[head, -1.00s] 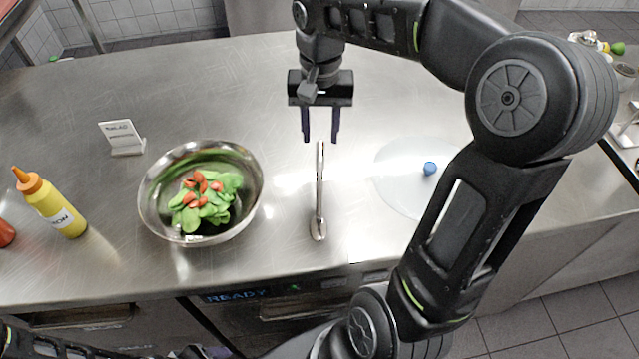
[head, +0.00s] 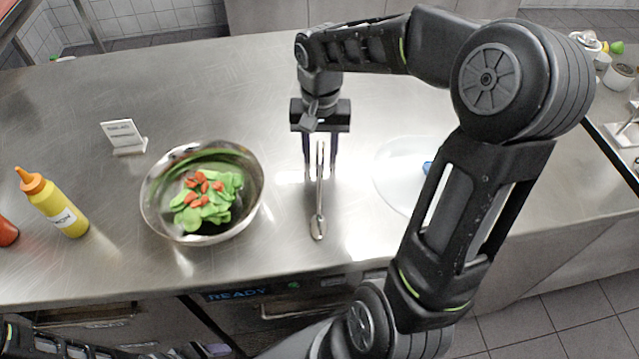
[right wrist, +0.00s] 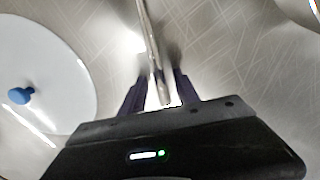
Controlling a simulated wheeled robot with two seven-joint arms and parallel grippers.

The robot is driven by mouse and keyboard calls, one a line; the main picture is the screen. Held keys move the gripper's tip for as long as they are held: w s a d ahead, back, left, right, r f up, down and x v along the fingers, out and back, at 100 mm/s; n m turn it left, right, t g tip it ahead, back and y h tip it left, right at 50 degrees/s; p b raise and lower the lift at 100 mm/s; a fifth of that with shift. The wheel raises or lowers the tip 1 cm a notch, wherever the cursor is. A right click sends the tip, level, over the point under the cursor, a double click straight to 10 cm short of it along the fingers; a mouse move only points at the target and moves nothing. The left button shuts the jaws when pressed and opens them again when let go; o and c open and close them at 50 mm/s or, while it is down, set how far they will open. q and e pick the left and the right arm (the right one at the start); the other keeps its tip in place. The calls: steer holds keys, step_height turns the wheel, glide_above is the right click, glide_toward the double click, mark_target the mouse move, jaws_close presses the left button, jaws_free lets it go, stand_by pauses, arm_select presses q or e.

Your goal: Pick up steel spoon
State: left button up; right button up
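The steel spoon (head: 319,200) lies on the steel counter between the salad bowl and the clear lid, its bowl end toward the front edge and its handle pointing back. My right gripper (head: 320,168) is open, pointing down over the handle end, with one finger on each side of it. In the right wrist view the spoon's handle (right wrist: 154,50) runs between the two dark fingers of the right gripper (right wrist: 158,92), with gaps beside it. Only part of my left arm shows at the lower left of the head view; its gripper is out of sight.
A steel bowl (head: 150,205) with salad stands left of the spoon. A round clear lid (head: 395,175) with a blue knob (right wrist: 21,95) lies right of it. A yellow bottle (head: 58,208) and a small sign (head: 124,137) stand further left. The counter's back is clear.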

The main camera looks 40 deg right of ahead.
steer(key=shift+f, duration=0.15)
stand_by(0.7)
jaws_close()
stand_by(0.5)
